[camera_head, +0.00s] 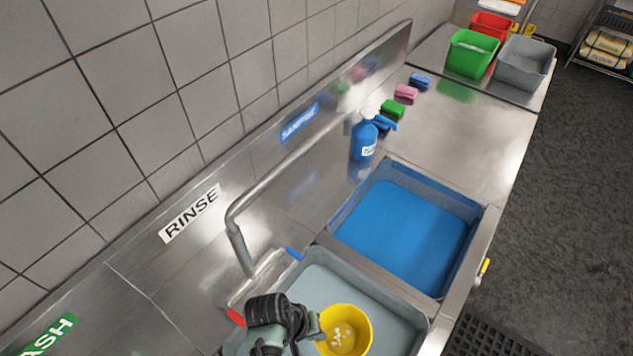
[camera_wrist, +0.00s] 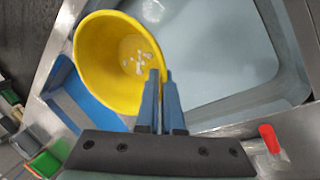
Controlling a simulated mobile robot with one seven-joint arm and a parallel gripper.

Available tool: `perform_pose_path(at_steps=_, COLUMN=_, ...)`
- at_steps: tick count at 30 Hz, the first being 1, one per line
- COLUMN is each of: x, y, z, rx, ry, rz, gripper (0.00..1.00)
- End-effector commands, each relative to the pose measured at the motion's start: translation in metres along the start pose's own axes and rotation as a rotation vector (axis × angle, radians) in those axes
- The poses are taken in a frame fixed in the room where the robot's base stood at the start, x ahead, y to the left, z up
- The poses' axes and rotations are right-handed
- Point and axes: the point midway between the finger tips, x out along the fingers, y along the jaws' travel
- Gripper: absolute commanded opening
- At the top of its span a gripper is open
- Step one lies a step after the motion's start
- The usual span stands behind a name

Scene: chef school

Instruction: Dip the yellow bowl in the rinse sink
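The yellow bowl (camera_head: 358,318) is at the rinse sink (camera_head: 400,308), over or in its pale grey-blue water. I cannot tell whether it touches the water. White flecks lie inside it. In the wrist view the bowl (camera_wrist: 100,80) is tilted, its inside facing the camera. My gripper (camera_head: 319,330) is at the bowl's left side. In the wrist view its two blue fingers (camera_wrist: 161,76) are close together, pinching the bowl's rim. The white RINSE label (camera_head: 191,212) is on the backsplash left of the faucet.
A metal faucet (camera_head: 238,245) arches beside the sink. A blue-filled sanitize sink (camera_head: 405,235) adjoins on the right. A blue spray bottle (camera_head: 364,140) and several coloured sponges (camera_head: 393,109) stand beyond. Green (camera_head: 470,53), red and grey (camera_head: 523,62) bins are at the far end.

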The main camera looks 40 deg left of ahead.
Motion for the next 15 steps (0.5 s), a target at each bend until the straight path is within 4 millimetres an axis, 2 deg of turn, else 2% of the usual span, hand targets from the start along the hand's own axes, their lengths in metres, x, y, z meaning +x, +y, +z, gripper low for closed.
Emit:
perform_pose_path(at_steps=5, x=0.012, y=-0.006, z=0.0, rx=-0.008, ry=0.003, rz=0.0, gripper=0.0)
perform_pose_path(at_steps=15, x=0.051, y=-0.021, z=0.0, rx=-0.007, ry=0.003, rz=0.0, gripper=0.0)
